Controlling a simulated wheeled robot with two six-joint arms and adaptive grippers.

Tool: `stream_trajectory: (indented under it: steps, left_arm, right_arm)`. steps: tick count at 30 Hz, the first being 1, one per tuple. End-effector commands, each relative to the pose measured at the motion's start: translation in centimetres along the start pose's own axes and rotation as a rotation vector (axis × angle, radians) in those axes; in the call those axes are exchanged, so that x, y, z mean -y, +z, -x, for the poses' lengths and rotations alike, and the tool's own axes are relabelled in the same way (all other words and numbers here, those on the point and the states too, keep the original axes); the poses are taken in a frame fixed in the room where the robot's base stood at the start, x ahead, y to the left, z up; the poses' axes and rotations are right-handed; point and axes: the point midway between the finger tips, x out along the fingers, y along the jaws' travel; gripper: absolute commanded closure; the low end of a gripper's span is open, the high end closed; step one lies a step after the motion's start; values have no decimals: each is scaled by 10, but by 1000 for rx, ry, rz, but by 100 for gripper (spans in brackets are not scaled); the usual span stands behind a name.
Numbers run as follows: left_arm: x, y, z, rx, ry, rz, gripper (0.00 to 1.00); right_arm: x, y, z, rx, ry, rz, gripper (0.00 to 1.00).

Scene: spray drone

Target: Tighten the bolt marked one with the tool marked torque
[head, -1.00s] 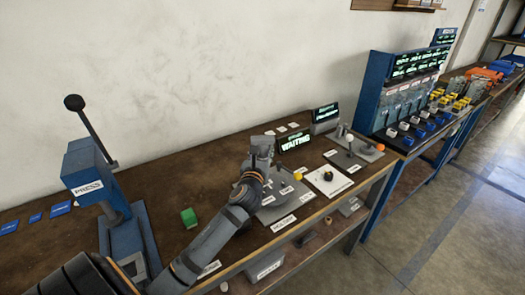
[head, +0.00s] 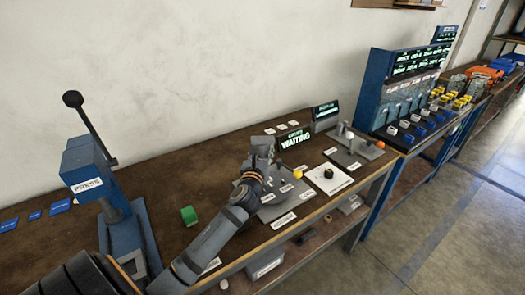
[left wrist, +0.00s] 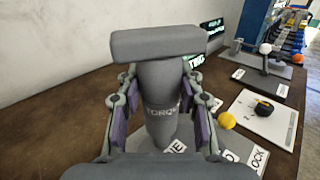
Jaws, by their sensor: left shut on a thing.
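My left gripper (left wrist: 160,110) is shut on a dark grey tool marked TORQUE (left wrist: 160,75), as the left wrist view shows. The tool has a thick round body and a wide block across its top end. In the head view my left gripper (head: 260,160) is over a grey plate (head: 268,213) on the brown bench. The gripper and tool hide part of this plate. A bolt marked one cannot be made out in either view. My right gripper is not in view.
A display reading WAITING (head: 294,138) stands behind the plate. A white board with a black knob (head: 327,174) lies to the right. A yellow ball (head: 298,173) is close to the gripper.

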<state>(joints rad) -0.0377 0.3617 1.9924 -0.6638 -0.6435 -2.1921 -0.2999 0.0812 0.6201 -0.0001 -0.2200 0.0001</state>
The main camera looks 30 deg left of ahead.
Motion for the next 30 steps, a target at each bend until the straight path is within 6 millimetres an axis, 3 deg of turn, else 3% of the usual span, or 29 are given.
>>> stream_trajectory:
  steps: [30]
  left_arm:
    - [0,-11,0,0,0,0,100]
  right_arm:
    - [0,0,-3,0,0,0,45]
